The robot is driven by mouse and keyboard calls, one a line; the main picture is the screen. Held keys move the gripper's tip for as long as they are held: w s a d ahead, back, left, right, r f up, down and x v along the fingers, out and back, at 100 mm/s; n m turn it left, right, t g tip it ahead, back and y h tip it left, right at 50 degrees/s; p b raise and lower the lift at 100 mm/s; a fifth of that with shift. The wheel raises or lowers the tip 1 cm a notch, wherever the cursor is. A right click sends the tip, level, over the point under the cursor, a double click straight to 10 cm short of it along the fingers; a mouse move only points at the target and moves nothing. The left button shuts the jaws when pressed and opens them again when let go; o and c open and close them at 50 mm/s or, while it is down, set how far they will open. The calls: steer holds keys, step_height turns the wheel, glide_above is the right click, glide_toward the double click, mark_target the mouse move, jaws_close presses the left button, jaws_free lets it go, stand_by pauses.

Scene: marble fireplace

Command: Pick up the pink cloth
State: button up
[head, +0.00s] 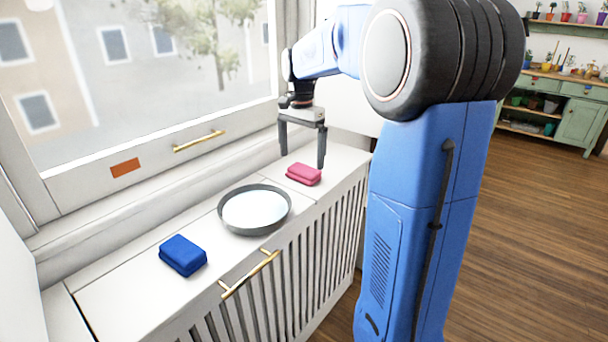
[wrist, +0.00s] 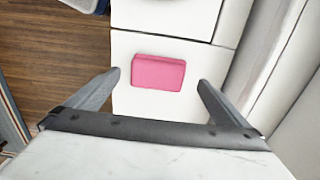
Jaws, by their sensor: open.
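The pink cloth (head: 303,174) is a small folded block lying flat on the white ledge under the window. In the wrist view the pink cloth (wrist: 158,73) lies ahead of the fingertips, between their lines. My gripper (head: 302,161) is open and empty, above the cloth with its fingers pointing down. In the wrist view both fingers of my gripper (wrist: 160,77) are spread wider than the cloth, and neither appears to touch it.
A grey round pan (head: 285,211) with a pale inside stands left of the cloth on the ledge (head: 125,298). A folded blue cloth (head: 183,255) lies further left. The window wall (head: 140,190) rises behind; a brass handle (head: 249,274) is on the front edge.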

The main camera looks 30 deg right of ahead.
mark_target(303, 169)
steer(key=shift+s+d+f, duration=0.1)
steer(key=shift+s+f, duration=0.05)
steer(key=shift+f, duration=2.5)
steer(key=c, duration=0.9)
steer(key=shift+c, duration=0.2)
step_height(303, 169, up, 10)
steer(key=shift+o, duration=0.6)
